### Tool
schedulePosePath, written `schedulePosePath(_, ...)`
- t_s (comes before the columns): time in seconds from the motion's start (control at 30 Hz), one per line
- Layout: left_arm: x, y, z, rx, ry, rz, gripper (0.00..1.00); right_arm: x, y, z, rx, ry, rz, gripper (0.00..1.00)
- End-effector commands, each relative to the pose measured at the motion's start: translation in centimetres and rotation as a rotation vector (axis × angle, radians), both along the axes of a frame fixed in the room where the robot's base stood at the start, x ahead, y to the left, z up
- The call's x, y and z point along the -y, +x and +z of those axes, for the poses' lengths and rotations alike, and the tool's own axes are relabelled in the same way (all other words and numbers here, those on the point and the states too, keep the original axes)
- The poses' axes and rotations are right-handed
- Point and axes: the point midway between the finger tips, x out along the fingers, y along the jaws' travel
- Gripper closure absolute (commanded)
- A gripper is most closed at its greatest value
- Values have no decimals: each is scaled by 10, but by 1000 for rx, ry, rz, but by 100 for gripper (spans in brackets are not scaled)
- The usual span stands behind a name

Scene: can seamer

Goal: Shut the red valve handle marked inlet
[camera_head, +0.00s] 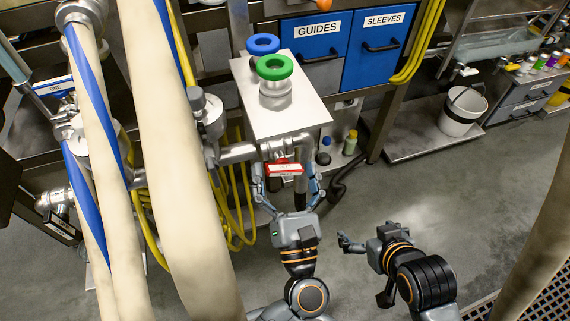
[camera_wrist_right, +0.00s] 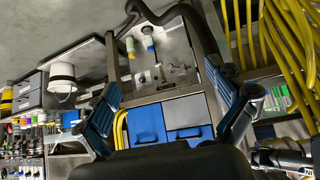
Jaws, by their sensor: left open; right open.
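The red valve handle (camera_head: 284,169) is on the metal pipework below a silver plate in the head view. It carries a white label whose lettering is too small to read surely. My left gripper (camera_head: 288,182) is open, with one finger on each side of the handle's label. Whether the fingers touch it I cannot tell. My right gripper (camera_head: 352,244) is open and empty, lower right of the handle over the floor. Its two spread fingers also show in the right wrist view (camera_wrist_right: 166,88), with nothing between them.
Large beige hoses (camera_head: 180,150) fill the left. Yellow hoses (camera_head: 240,200) hang beside the pipework. A white bucket (camera_head: 461,112) stands at right. The floor at right is clear.

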Motion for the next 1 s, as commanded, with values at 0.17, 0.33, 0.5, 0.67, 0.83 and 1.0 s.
schedulePosePath(0.17, 0, 4, 2, 0, 1, -1, 6, 0, -1, 0, -4, -1, 0, 6)
schedulePosePath(0.33, 0, 4, 2, 0, 0, -1, 6, 0, -1, 0, -5, -2, -1, 6)
schedulePosePath(0.5, 0, 4, 2, 0, 0, -1, 40, 1, -1, 0, -5, -2, -1, 6)
schedulePosePath(0.67, 0, 4, 1, 0, 0, -1, 60, 1, -1, 0, -5, -2, -1, 6)
schedulePosePath(0.83, 0, 4, 3, -6, 17, 0, 61, 5, -8, -3, -49, -13, -6, 6)
schedulePosePath(1.0, -1, 4, 5, -26, 77, 0, 61, 17, -46, -15, -238, -53, -20, 6)
